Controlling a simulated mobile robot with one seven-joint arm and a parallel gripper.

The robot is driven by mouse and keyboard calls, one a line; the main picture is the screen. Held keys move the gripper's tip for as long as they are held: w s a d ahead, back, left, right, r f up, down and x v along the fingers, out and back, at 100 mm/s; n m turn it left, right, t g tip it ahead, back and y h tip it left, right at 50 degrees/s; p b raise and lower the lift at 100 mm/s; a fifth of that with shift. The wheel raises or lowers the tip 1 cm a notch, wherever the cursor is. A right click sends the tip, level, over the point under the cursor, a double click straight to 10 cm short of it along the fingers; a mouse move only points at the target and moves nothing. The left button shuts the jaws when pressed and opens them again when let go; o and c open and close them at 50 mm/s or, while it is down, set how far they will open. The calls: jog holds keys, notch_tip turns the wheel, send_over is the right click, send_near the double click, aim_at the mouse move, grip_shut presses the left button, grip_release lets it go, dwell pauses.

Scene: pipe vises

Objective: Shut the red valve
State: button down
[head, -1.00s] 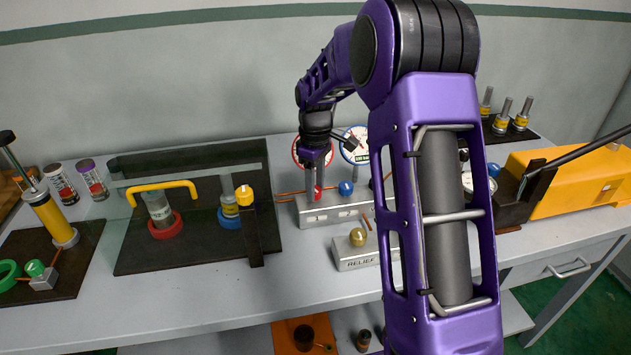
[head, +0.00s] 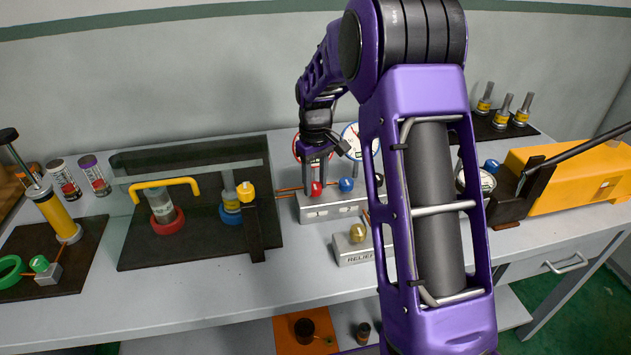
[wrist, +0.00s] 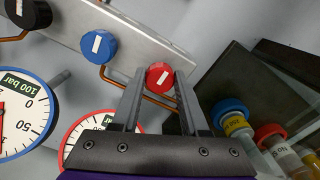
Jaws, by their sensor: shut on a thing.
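The red valve (head: 316,189) is a small round knob with a white bar mark, on a silver manifold block (head: 330,211) at the back of the bench. It also shows in the wrist view (wrist: 159,76), between the two fingers, its white bar slanted. My gripper (head: 318,172) comes down on it from above and is shut on the red valve. In the wrist view my gripper (wrist: 158,88) has one finger on each side of the knob. The blue valve (head: 346,184) sits just right of it on the same block.
A black knob (wrist: 28,13) is on the same block. Two gauges, one with a red rim (head: 304,148) and one with a blue rim (head: 352,140), stand behind. A RELIEF block with a brass knob (head: 357,232) is in front. A yellow-handled fixture (head: 162,184) stands left.

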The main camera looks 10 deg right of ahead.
aim_at(315, 186)
jog(key=shift+c, duration=2.1)
grip_release()
notch_tip(315, 186, up, 17)
jog(key=p, duration=0.1)
jog(key=shift+r+p, duration=0.2)
jog(key=shift+p, duration=0.2)
